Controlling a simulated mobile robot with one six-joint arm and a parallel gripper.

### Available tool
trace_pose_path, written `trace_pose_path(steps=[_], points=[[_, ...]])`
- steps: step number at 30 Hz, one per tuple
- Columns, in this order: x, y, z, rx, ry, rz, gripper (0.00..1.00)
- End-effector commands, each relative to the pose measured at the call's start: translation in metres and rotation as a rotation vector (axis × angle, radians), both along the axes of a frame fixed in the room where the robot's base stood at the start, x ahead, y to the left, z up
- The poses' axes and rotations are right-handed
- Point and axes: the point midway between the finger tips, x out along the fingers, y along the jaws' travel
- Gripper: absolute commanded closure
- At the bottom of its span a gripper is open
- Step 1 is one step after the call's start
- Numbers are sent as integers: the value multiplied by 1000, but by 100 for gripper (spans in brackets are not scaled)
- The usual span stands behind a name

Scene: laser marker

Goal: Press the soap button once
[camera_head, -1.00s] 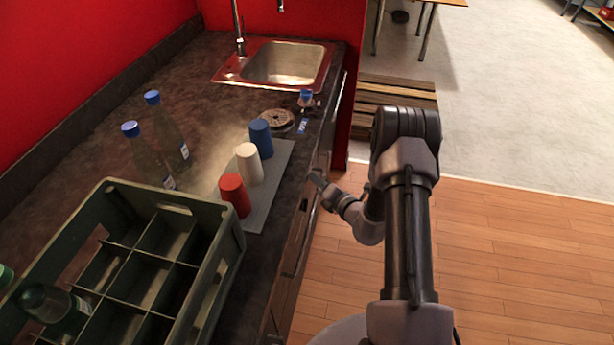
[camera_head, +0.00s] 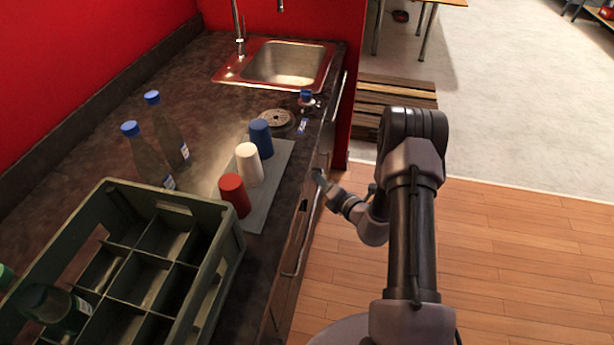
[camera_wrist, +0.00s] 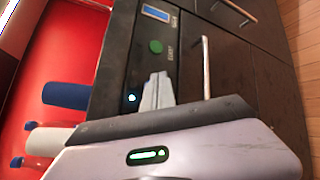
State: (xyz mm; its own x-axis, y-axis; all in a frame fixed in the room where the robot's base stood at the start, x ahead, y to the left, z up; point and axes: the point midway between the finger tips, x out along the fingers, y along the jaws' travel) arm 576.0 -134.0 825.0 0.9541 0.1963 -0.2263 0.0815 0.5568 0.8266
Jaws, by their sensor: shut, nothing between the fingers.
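A small blue display (camera_wrist: 155,12) is at the top. Contact cannot be told. In the head view my gripper (camera_head: 319,177) is beside the counter's front edge.
The dark counter (camera_head: 95,135) holds a green crate (camera_head: 222,235), bottles, and red (camera_head: 234,195), white (camera_head: 249,164) and blue (camera_head: 261,138) cylinders. A sink (camera_head: 285,64) is farther back. A door handle (camera_wrist: 206,68) is right of the fingers. Wooden floor beside the counter is clear.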

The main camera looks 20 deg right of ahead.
Motion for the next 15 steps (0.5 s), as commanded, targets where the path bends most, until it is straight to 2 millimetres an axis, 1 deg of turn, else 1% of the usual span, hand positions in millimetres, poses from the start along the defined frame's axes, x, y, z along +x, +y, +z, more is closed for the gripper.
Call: trace_pose_path(steps=[7, 15], points=[[-1, -1, 0, 0, 0, 0, 100], [-15, -22, 0, 1, 0, -2, 100]])
